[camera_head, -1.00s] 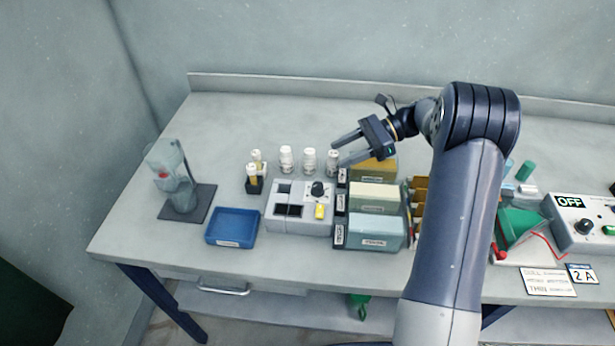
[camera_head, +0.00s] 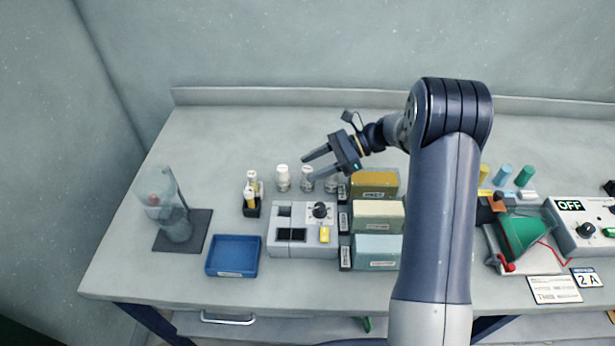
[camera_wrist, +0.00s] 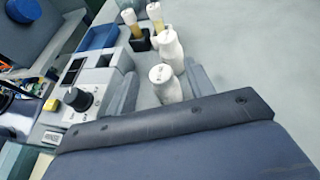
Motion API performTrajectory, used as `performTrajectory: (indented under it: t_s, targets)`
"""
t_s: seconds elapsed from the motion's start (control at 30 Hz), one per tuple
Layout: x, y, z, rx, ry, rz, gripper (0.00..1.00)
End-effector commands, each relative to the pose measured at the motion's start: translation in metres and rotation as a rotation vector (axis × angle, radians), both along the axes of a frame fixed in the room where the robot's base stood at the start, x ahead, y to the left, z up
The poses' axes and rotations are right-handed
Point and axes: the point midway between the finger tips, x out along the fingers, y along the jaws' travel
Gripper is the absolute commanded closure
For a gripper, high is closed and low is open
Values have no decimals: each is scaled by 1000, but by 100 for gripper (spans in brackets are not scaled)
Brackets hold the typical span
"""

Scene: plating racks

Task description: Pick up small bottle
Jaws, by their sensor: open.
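In the wrist view, a near white bottle (camera_wrist: 165,88) stands between the two fingers (camera_wrist: 158,88), with no clear contact. Another white bottle (camera_wrist: 170,48) stands just beyond it. I cannot tell which bottle the task means.
A black holder (camera_head: 251,211) with yellowish vials stands left of the bottles. The grey control box (camera_head: 300,247), blue tray (camera_head: 232,255) and labelled blocks (camera_head: 375,216) lie in front. A clear vessel (camera_head: 172,212) stands far left. The bench behind the bottles is clear.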

Motion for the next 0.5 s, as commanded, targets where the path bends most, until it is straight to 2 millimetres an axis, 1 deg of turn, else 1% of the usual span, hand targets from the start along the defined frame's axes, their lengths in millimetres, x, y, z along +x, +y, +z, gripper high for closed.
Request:
performTrajectory:
  t_s: [0.03, 0.17, 0.4, 0.43, 0.5]
  targets:
    - [-3, 8, -2, 0, 4, 3, 49]
    - [-5, 18, -7, 0, 2, 0, 49]
    - [-5, 20, -10, -1, 2, 0, 49]
    - [-5, 20, -10, -1, 2, 0, 50]
    - [-5, 20, -10, -1, 2, 0, 56]
